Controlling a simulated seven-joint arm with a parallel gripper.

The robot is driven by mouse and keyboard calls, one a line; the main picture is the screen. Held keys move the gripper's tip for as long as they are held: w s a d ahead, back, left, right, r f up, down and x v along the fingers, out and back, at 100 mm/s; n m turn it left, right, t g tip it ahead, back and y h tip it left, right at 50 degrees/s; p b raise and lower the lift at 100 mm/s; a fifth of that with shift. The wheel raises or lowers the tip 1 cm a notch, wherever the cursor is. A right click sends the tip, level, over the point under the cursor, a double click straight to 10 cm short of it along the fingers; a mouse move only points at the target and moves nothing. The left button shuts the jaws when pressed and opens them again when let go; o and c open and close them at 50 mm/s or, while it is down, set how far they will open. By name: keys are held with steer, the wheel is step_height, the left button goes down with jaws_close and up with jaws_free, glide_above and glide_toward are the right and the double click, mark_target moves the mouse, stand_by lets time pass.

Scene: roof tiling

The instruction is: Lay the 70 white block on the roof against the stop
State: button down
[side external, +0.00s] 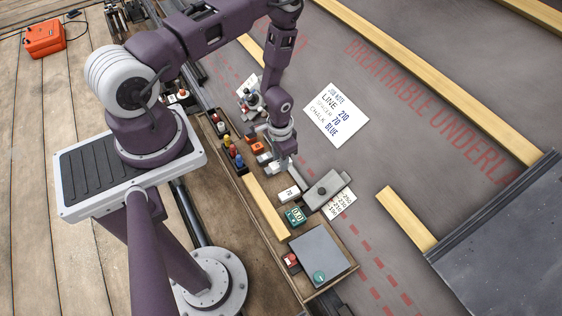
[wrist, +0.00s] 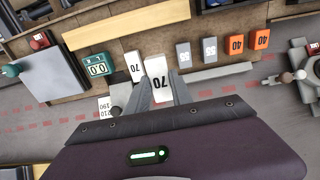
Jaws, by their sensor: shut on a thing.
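My gripper (wrist: 159,92) is shut on a white block marked 70 (wrist: 158,68), which sits upright between the two fingers in the wrist view. In the side external view my gripper (side external: 282,164) hangs over the tray edge; the held block is hard to make out there. A second white 70 block (side external: 289,194) lies on the wooden tray; it also shows in the wrist view (wrist: 135,66), just left of the held one. The grey roof underlay (side external: 390,130) lies to the right. I cannot tell which part is the stop.
The tray holds a timber strip (side external: 265,205), a green display (side external: 295,215) and a grey plate (side external: 318,258). Grey blocks (wrist: 210,48) and orange 40 blocks (wrist: 235,43) stand right of the held block. A knobbed grey metal piece (side external: 327,190) and a job note (side external: 336,115) lie on the underlay.

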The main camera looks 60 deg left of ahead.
steer(key=w+a+f+t, duration=0.15)
steer(key=a+t, duration=0.25)
steer(key=a, duration=0.4)
steer(key=w+a+t, duration=0.3)
steer(key=a, duration=0.5)
steer(key=x, duration=0.6)
steer(key=shift+a, duration=0.1)
steer(key=shift+x, duration=0.75)
steer(key=shift+w+f, duration=0.1)
steer(key=shift+f, duration=0.1)
steer(key=shift+s+f, duration=0.25)
steer(key=shift+s, duration=0.05)
stand_by(0.4)
steer(key=c, duration=1.1)
jaws_free()
steer(key=shift+o, duration=0.2)
